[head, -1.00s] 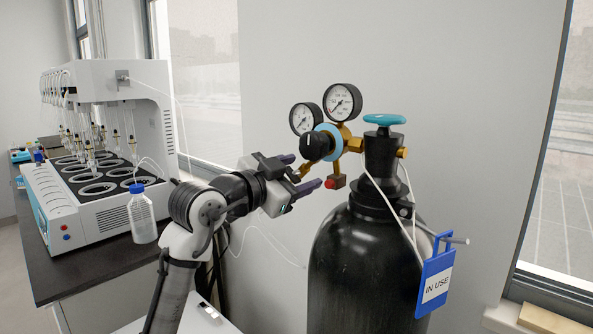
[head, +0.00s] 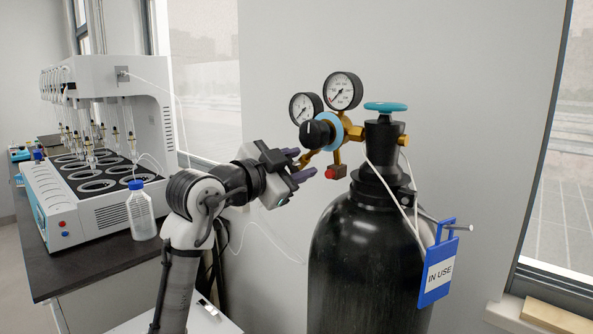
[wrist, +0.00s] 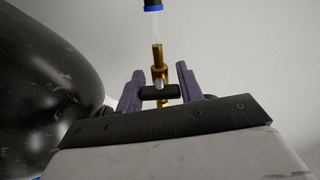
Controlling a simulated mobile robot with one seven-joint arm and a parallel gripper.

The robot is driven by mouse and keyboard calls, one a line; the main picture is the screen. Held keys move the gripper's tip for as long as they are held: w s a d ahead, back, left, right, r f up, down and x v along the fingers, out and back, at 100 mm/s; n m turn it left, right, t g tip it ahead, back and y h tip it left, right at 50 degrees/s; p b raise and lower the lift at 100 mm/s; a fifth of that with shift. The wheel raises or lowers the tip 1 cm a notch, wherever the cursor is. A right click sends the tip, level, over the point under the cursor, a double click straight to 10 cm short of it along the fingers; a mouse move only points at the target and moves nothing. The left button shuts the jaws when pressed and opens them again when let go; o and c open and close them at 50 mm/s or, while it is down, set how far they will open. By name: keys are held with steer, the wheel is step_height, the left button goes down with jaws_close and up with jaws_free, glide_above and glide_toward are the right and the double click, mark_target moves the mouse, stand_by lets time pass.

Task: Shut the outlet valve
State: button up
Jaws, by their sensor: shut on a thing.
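The outlet valve shows in the wrist view as a short black handle (wrist: 158,92) on a brass stem (wrist: 158,58). My gripper (wrist: 161,84) has its two purple-grey fingers on either side of this handle, shut on its ends. In the head view my gripper (head: 305,163) is at the left, lower side of the regulator, by its brass outlet (head: 308,157). There the fingers hide the handle. The regulator has a black knob (head: 315,134) and two round gauges, and is joined to the neck of the black gas cylinder (head: 365,260).
A teal handwheel (head: 386,107) tops the cylinder. A blue "IN USE" tag (head: 438,270) hangs at its right. A white multi-station distiller (head: 105,90) and a blue-capped bottle (head: 140,213) stand on the dark bench at left. Thin tubing (head: 270,235) hangs behind my arm.

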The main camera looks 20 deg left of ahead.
steer(key=o, duration=1)
steer(key=b+v, duration=0.3)
steer(key=v, duration=1.1)
steer(key=shift+w+r, duration=0.1)
